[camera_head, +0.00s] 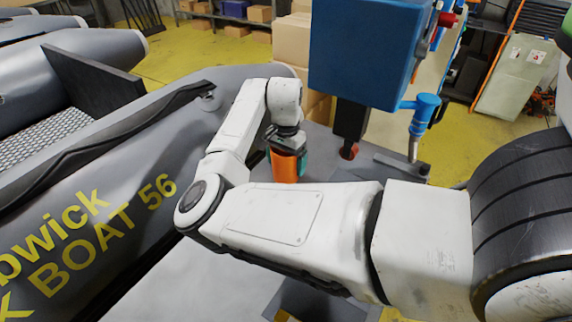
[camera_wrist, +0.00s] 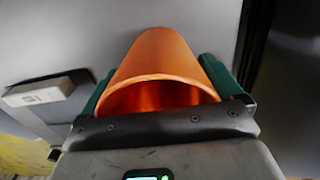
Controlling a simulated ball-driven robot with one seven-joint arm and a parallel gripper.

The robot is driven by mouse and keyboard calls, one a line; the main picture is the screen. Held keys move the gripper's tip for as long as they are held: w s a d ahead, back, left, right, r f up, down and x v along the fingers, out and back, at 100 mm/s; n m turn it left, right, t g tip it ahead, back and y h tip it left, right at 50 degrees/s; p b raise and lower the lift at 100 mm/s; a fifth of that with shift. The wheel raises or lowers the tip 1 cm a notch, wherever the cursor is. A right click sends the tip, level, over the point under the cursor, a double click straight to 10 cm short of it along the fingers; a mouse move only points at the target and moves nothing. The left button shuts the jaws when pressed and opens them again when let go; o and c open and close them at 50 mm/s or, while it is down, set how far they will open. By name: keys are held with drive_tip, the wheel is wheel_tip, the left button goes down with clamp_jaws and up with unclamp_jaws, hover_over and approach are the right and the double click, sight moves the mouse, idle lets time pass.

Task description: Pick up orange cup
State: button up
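The orange cup (camera_wrist: 158,62) lies between the two green fingers of my gripper (camera_wrist: 158,75) in the wrist view. Its open mouth faces the camera, and its inside looks empty. A finger runs close along each side of the cup; I cannot tell whether both press on it. In the head view the orange cup (camera_head: 284,167) shows below my gripper (camera_head: 288,160), with one green finger at its right. Its base is near the grey surface, and I cannot tell whether it touches.
A grey inflatable boat (camera_head: 110,215) with yellow lettering fills the left. A blue box-shaped body (camera_head: 370,50) on a dark post stands just behind and right of the cup, with a blue fitting (camera_head: 424,112) beside it. Cardboard boxes (camera_head: 293,40) stand behind.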

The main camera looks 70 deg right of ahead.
drive_tip(key=c, duration=0.5)
